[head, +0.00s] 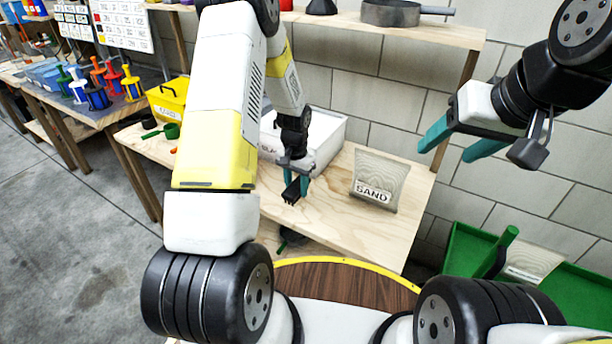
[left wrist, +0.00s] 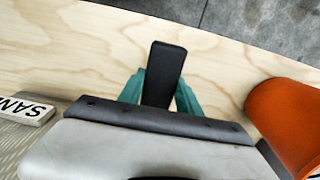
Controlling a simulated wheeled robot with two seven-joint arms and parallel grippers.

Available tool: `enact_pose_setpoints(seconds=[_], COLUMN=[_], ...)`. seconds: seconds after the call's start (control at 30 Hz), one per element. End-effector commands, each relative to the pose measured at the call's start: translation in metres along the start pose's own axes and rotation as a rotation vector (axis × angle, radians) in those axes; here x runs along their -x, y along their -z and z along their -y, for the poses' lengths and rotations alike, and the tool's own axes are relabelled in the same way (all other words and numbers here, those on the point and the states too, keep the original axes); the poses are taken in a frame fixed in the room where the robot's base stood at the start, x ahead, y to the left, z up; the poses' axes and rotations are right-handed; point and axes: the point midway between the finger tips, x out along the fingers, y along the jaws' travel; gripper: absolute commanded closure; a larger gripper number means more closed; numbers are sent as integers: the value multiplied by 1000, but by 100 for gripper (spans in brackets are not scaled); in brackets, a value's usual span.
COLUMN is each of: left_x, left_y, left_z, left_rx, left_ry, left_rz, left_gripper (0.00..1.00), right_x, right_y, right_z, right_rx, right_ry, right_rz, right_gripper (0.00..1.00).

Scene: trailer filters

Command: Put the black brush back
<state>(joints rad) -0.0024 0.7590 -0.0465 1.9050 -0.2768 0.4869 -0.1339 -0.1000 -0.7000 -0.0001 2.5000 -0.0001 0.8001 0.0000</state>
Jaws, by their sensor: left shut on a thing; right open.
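My left gripper (head: 299,184) is shut on the black brush (head: 291,194). It holds the brush over the front part of the wooden table (head: 335,225), in front of a white bin (head: 325,140). In the left wrist view the black brush (left wrist: 165,72) sticks out between the teal fingers (left wrist: 160,92), with the light wood behind it. I cannot tell its exact height above the wood. My right gripper (head: 450,148) is open and empty, raised at the right in front of the block wall. The white bin's label is partly hidden by my left arm.
A yellow bin (head: 168,98) and green scoops (head: 171,131) are at the left. An orange thing (left wrist: 285,125) shows at the wrist view's right edge. A shelf (head: 430,28) with a pan is above. Several coloured items stand on another table (head: 65,112).

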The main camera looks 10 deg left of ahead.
Motion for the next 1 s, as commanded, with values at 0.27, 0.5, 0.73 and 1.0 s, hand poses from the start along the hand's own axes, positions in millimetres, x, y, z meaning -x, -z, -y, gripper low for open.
enact_pose_setpoints(seconds=[0.27,0.5,0.73,1.0], left_x=[-34,-35,-37,-35], left_y=[-1,-1,-1,-1], left_z=[-2,-2,-2,-2], left_rx=[0,0,0,0], left_ry=[-1,-1,-1,-1], left_rz=[1,1,1,1], left_gripper=[97,97,38,38], right_x=[0,0,0,0], right_y=[0,0,0,0], right_z=[0,0,0,0], right_rx=[0,0,0,0], right_ry=[0,0,0,0], right_rz=[0,0,0,0], right_gripper=[38,38,38,38])
